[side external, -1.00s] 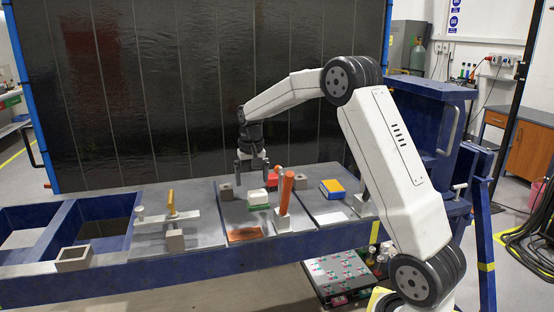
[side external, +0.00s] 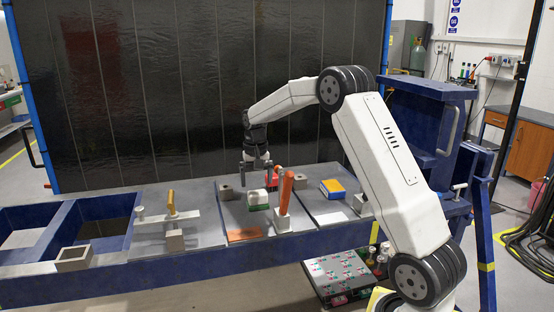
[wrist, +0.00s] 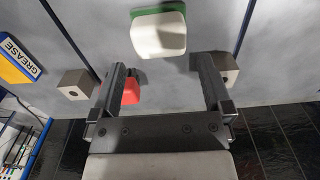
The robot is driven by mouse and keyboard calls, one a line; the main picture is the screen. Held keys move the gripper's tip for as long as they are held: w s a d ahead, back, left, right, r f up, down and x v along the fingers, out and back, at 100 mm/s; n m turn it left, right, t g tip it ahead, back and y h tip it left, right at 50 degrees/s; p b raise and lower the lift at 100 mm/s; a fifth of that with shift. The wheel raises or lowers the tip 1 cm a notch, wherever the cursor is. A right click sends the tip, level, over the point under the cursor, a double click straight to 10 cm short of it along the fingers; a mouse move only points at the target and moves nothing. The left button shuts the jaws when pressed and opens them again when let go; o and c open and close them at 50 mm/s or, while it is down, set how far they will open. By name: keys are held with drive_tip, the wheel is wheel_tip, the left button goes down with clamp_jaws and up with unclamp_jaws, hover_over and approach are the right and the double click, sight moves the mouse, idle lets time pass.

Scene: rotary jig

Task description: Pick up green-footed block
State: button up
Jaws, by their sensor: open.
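The green-footed block (side external: 258,197) has a white body on a green base. It sits on the middle panel of the blue bench. My gripper (side external: 255,180) is just behind and above it in the side view, with its fingers apart and pointing down. In the wrist view the block (wrist: 158,34) lies beyond the fingertips of my gripper (wrist: 162,68), roughly in line with the gap between them. Nothing is held. No contact with the block shows.
A red block (wrist: 131,91) shows beside the left finger in the wrist view. An orange-red post (side external: 285,192) stands close right of the green-footed block. Grey blocks (wrist: 76,84) (wrist: 222,67) flank the fingers. A yellow-blue grease box (side external: 332,189) lies further right.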

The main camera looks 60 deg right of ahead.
sight(257, 191)
drive_tip(key=shift+s+a+f, duration=0.1)
drive_tip(key=shift+s+f, duration=0.05)
drive_tip(key=shift+f, duration=2.45)
drive_tip(key=c, duration=1)
drive_tip(key=shift+r, duration=0.1)
drive_tip(key=shift+r, duration=4.95)
